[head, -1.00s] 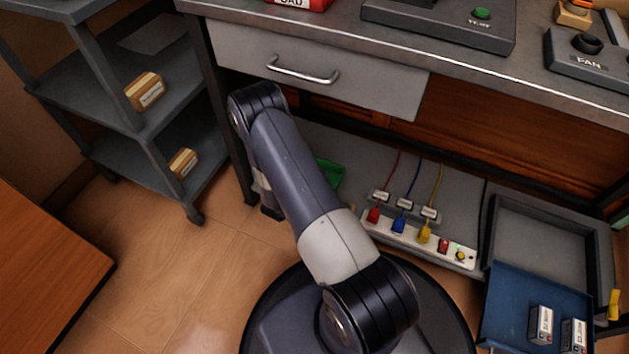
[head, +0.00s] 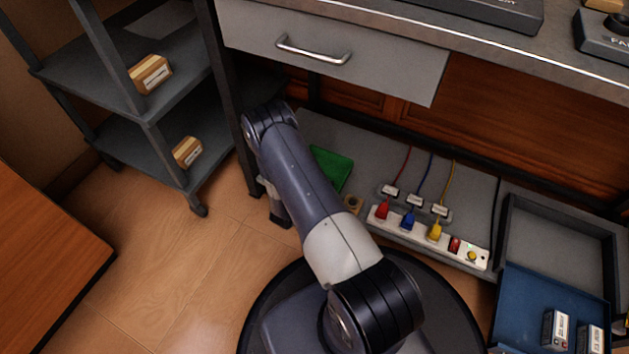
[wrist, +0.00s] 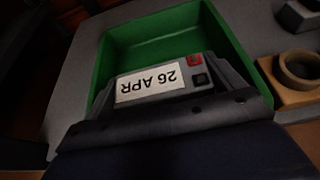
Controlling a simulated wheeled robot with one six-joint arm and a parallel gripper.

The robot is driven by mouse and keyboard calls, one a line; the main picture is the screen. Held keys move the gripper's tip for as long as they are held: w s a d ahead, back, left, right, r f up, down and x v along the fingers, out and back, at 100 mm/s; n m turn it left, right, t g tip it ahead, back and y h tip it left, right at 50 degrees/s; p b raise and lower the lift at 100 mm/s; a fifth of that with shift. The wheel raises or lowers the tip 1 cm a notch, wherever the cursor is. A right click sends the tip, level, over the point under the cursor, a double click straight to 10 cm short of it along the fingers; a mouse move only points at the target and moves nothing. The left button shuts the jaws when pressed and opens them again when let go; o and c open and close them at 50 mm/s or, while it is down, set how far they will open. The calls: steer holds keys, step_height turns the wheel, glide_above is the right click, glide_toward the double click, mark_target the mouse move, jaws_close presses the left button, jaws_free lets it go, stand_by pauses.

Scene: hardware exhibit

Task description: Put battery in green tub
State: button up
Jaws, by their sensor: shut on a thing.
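The green tub (head: 332,166) sits on the low grey shelf under the bench, just right of my arm in the head view. In the wrist view the tub (wrist: 108,58) is open towards me. My gripper (wrist: 165,105) is shut on a battery (wrist: 196,80), a dark block with a white label reading "26 APR" and a red and a black terminal. The battery overlaps the tub's near part in the wrist view; I cannot tell its height above the floor of the tub. In the head view my arm hides the fingers and the battery.
A wooden block with a round ring (wrist: 300,70) stands right of the tub. A power strip (head: 428,236) with red, blue and yellow plugs lies farther right. A blue tray (head: 527,300) holds two boxed batteries. The bench drawer (head: 330,50) juts out above.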

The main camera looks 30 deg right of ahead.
steer(key=o, duration=1.2)
steer(key=shift+f, duration=0.1)
steer(key=p+v, duration=0.4)
steer(key=v, duration=0.8)
steer(key=shift+r, duration=0.25)
